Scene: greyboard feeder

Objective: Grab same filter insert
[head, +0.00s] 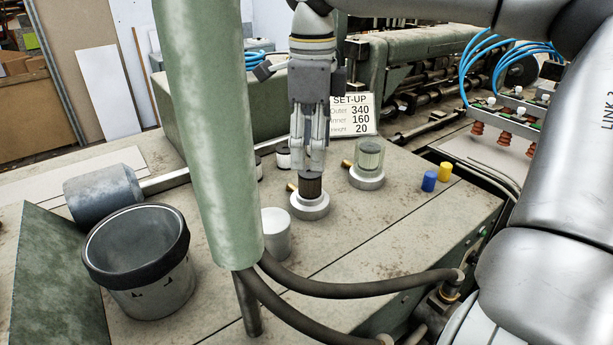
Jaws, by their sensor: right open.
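A dark brown cylindrical filter insert (311,187) stands upright in a round silver filter base (310,207) with a brass fitting at its left. My right gripper (313,168) points straight down over it, with its open fingertips at the insert's top. I cannot tell whether the fingers touch it. A second filter unit (368,160) with a clear bowl on a silver base stands to the right. My left gripper is not in view.
A white cup (276,235) stands in front of the filter base, beside a thick green column (208,130). Blue (429,181) and yellow (445,171) caps stand at right. A black-rimmed bucket (137,250) is at left. Dark hoses (360,287) cross the front. A set-up sign (352,114) stands behind.

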